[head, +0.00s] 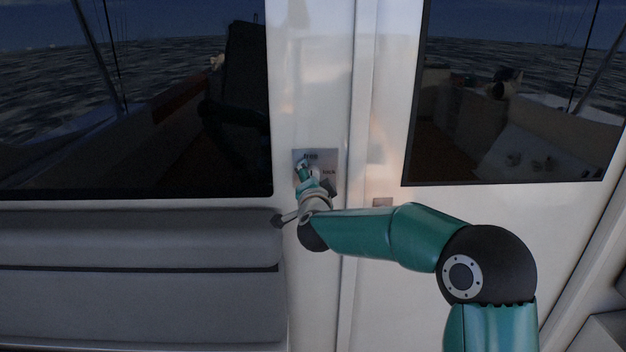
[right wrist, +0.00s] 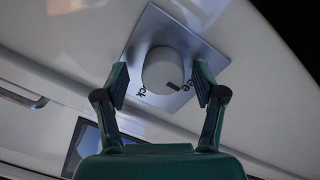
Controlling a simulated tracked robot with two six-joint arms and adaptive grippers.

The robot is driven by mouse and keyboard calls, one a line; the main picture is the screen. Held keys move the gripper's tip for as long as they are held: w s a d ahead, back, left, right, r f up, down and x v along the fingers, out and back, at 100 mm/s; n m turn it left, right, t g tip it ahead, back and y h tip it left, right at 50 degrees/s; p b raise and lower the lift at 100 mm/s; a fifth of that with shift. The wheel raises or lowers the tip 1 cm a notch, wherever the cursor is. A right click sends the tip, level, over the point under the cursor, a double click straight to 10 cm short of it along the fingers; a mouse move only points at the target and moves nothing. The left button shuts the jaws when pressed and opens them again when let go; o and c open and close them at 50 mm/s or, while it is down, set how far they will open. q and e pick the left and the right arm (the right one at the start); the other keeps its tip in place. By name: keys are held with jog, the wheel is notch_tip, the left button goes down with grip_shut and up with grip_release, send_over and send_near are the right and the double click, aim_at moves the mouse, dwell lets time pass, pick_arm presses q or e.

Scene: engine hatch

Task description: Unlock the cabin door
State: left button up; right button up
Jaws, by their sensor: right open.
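A square metal lock plate (head: 329,158) is fixed to the white wall strip beside the cabin door (head: 500,205), with lettering at its top and right. In the right wrist view, the plate (right wrist: 178,22) carries a round pale knob (right wrist: 164,70) with a small dark mark near its edge. My right gripper (head: 304,166) is at the plate in the head view and hides most of the knob there. In the right wrist view, my right gripper (right wrist: 160,74) is open, with one finger on each side of the knob. Whether the fingers touch it is unclear. My left gripper is out of view.
A dark window (head: 130,100) is left of the plate, and another window (head: 520,95) is to the right, in the door. A grey cushioned seat (head: 140,240) stands below the left window. A small plate (head: 382,202) sits right of the door seam.

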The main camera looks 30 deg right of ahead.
jog(key=shift+s+r, duration=0.1)
jog(key=shift+r, duration=0.05)
jog(key=v, duration=1.1)
jog(key=shift+s+a, duration=0.3)
jog(key=shift+s, duration=0.05)
